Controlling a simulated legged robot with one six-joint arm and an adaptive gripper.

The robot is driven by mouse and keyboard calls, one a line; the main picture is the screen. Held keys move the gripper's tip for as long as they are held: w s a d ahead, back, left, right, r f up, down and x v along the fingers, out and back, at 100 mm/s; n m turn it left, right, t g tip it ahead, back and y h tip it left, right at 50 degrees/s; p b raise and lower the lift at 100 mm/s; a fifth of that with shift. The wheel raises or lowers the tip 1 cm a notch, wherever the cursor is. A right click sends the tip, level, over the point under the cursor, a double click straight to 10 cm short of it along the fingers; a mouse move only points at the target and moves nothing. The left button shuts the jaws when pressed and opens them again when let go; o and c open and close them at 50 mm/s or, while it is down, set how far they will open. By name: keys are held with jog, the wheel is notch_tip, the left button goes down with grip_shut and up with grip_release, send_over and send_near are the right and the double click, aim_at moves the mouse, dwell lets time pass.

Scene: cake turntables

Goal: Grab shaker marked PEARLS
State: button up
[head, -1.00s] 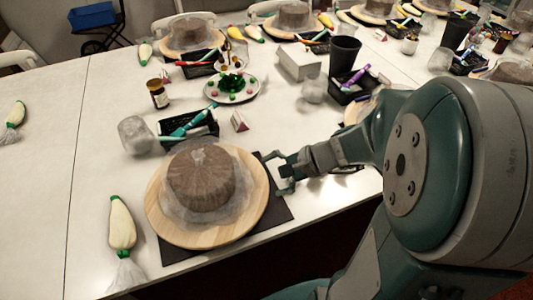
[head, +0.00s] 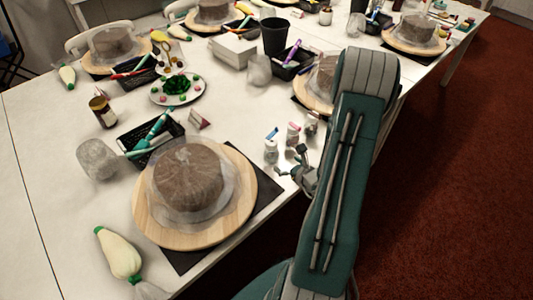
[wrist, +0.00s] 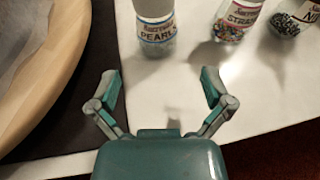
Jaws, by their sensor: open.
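The shaker marked PEARLS (wrist: 156,30) stands upright at the top middle of the wrist view, a clear jar with a blue-edged label. In the head view it seems to be the leftmost shaker (head: 271,151), right of the near cake. My gripper (wrist: 161,88) is open and empty, its two fingers spread just short of the PEARLS shaker and not touching it. In the head view my gripper (head: 291,173) is low at the table's front edge, partly hidden by my arm. The shaker's top is cut off in the wrist view.
Two more shakers, one with a label starting STRA (wrist: 237,18) and one with dark contents (wrist: 292,17), stand to the right. A wooden turntable (wrist: 45,78) on a dark mat (wrist: 88,100) lies left. The near cake (head: 188,178) sits on that turntable. White table is clear around the shakers.

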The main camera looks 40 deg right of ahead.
aim_at(275, 158)
jog(key=x, duration=0.4)
jog(key=shift+d, duration=0.15)
jog(key=x, duration=0.2)
jog(key=a+x, duration=0.1)
jog(key=x, duration=0.2)
jog(key=shift+w+d, duration=0.1)
jog(key=shift+w, duration=0.1)
jog(key=shift+d+f, duration=0.1)
jog(key=shift+d, duration=0.15)
jog(key=shift+a, duration=0.2)
jog(key=c, duration=1.1)
